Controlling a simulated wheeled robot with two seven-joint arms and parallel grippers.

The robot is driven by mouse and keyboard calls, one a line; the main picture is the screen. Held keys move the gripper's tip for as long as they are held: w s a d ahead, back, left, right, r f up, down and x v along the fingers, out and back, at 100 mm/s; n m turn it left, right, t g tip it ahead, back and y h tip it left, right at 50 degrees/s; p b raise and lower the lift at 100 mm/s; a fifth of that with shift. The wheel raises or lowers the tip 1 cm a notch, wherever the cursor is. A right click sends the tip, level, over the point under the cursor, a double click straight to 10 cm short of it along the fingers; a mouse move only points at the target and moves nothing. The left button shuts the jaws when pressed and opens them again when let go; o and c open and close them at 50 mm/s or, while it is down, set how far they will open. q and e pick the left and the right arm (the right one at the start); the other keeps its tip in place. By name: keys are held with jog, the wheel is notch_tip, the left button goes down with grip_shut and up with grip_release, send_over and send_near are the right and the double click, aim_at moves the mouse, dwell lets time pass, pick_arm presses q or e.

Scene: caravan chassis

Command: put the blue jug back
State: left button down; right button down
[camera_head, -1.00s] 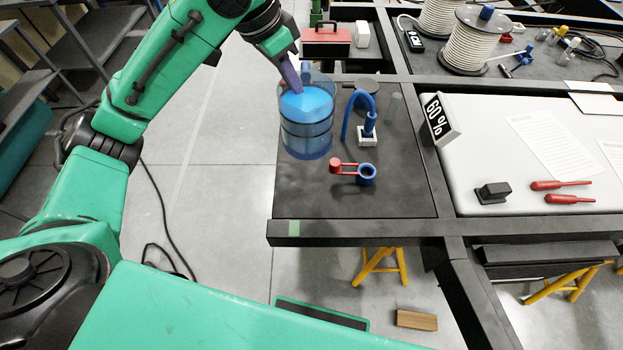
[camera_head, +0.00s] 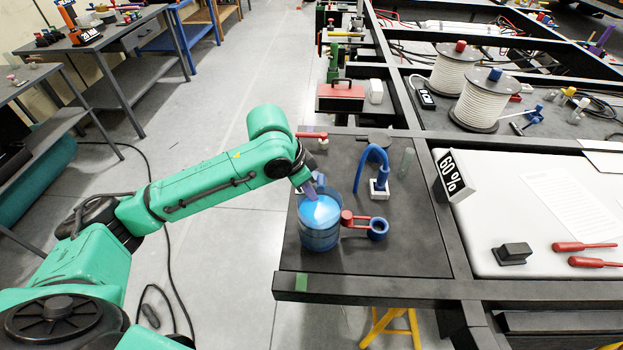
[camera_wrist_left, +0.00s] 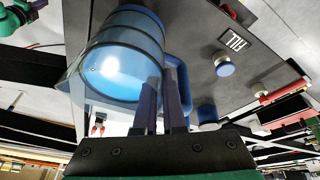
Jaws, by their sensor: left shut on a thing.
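The blue jug (camera_head: 319,232) is a translucent cylinder with light blue liquid inside. In the head view it appears at the left side of the dark worktop (camera_head: 400,255), roughly upright. It shows large in the left wrist view (camera_wrist_left: 118,62), with its blue handle (camera_wrist_left: 180,62) at the fingers. My left gripper (camera_head: 309,188) is shut on the jug at its handle side, near the rim. I cannot tell whether the jug's base touches the worktop. My right gripper is not in view.
A red arm with a blue ring (camera_head: 377,228) lies close right of the jug. A curved blue tap (camera_head: 372,160) on a white base stands behind. A red toolbox (camera_head: 340,97) is at the back. The front worktop is clear.

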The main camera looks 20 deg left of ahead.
aim_at(311, 204)
pick_arm(q)
notch_tip(311, 204, down, 4)
jog(key=shift+r, duration=0.25)
jog(key=c, duration=1)
grip_release()
jog(key=v, duration=1.2)
